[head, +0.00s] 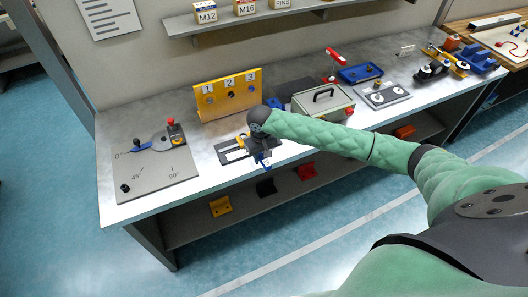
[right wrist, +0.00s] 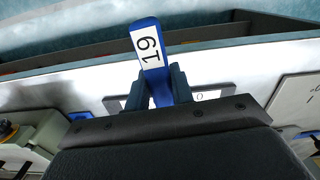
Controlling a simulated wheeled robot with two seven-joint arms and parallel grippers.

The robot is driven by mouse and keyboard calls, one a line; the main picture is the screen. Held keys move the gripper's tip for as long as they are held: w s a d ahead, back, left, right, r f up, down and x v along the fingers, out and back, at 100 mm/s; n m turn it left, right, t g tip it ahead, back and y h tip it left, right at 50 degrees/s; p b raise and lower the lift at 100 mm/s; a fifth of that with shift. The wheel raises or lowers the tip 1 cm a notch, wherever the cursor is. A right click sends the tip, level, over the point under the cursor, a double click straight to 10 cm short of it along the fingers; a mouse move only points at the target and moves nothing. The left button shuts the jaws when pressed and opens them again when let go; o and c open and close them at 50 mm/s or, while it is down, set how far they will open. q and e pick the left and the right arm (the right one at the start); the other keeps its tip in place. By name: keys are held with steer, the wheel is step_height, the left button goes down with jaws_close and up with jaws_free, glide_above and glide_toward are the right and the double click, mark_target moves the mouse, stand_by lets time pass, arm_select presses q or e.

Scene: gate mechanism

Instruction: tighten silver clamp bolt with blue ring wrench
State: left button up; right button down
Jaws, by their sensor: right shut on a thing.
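My right gripper (head: 262,150) is over the front edge of the bench, beside the yellow numbered panel. In the right wrist view its two dark fingers (right wrist: 158,92) are shut on the blue wrench (right wrist: 150,50). The wrench's handle end has a white label that reads 19 upside down. A bit of the blue wrench (head: 265,162) also shows below the gripper in the head view. The wrench's ring end is hidden. I cannot make out the silver clamp bolt; the gripper covers part of a light plate (head: 230,154) with dark markings. My left gripper is not in view.
The yellow panel (head: 215,98) numbered 1 to 3 stands just behind the gripper. A grey angle board (head: 150,178) lies to the left. A lidded box (head: 322,103) and a blue tray (head: 360,73) stand to the right. A shelf with small boxes (head: 205,14) hangs above.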

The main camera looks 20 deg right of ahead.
steer(key=shift+a+r+m+p, duration=0.1)
steer(key=shift+a+m+p, duration=0.3)
steer(key=shift+a, duration=0.15)
steer(key=shift+a+m, duration=0.5)
